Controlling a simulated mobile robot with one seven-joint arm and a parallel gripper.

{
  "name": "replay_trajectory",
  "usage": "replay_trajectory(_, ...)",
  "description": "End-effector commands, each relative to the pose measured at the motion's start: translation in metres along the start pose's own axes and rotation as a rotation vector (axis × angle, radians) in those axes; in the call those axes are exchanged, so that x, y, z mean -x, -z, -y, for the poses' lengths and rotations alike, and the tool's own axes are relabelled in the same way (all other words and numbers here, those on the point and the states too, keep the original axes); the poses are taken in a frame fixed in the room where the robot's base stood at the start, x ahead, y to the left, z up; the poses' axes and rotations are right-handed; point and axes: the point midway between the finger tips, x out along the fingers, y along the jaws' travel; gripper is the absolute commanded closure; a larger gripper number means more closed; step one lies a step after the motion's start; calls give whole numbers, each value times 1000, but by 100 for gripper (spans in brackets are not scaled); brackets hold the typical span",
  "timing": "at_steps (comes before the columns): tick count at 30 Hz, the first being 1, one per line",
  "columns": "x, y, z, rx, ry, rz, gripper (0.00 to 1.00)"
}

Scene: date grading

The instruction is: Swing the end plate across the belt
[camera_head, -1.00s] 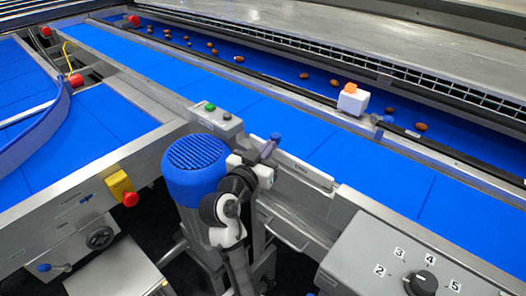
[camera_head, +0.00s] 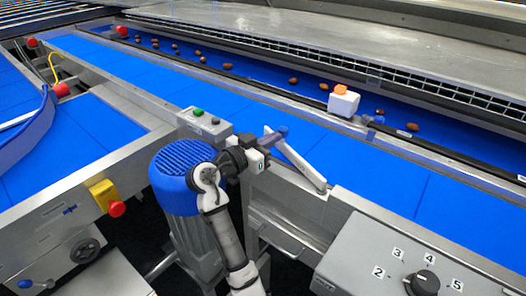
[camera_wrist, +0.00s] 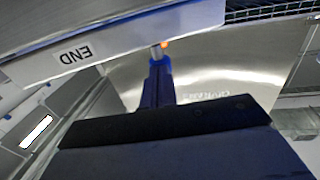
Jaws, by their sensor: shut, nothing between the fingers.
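The end plate (camera_head: 302,163) is a narrow light-grey bar at the near edge of the long blue belt (camera_head: 375,180). Its right end is at the belt's near frame, and its left end stands out at an angle over the belt. In the wrist view the plate (camera_wrist: 130,50) crosses the top, with an END label upside down. My gripper (camera_head: 281,132) is shut and empty at the plate's left end. In the wrist view its blue fingers (camera_wrist: 158,75) reach the plate's lower edge; I cannot tell if they touch.
A grey button box (camera_head: 205,122) and a blue motor (camera_head: 183,170) stand left of my arm. A numbered dial panel (camera_head: 400,255) is at the lower right. A white block with an orange top (camera_head: 343,102) sits at the far belt's rail, near several dates.

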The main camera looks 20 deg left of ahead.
Motion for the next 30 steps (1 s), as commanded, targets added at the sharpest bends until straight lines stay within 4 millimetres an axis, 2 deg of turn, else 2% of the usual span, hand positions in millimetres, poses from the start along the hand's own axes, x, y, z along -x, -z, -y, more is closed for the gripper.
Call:
replay_trajectory(6,-26,-3,-1,-1,-32,-1,100)
replay_trajectory(12,-40,-2,-3,-1,-29,0,100)
replay_trajectory(19,-48,-1,-4,1,-27,1,100)
replay_trajectory(30,-48,0,-5,1,-27,1,100)
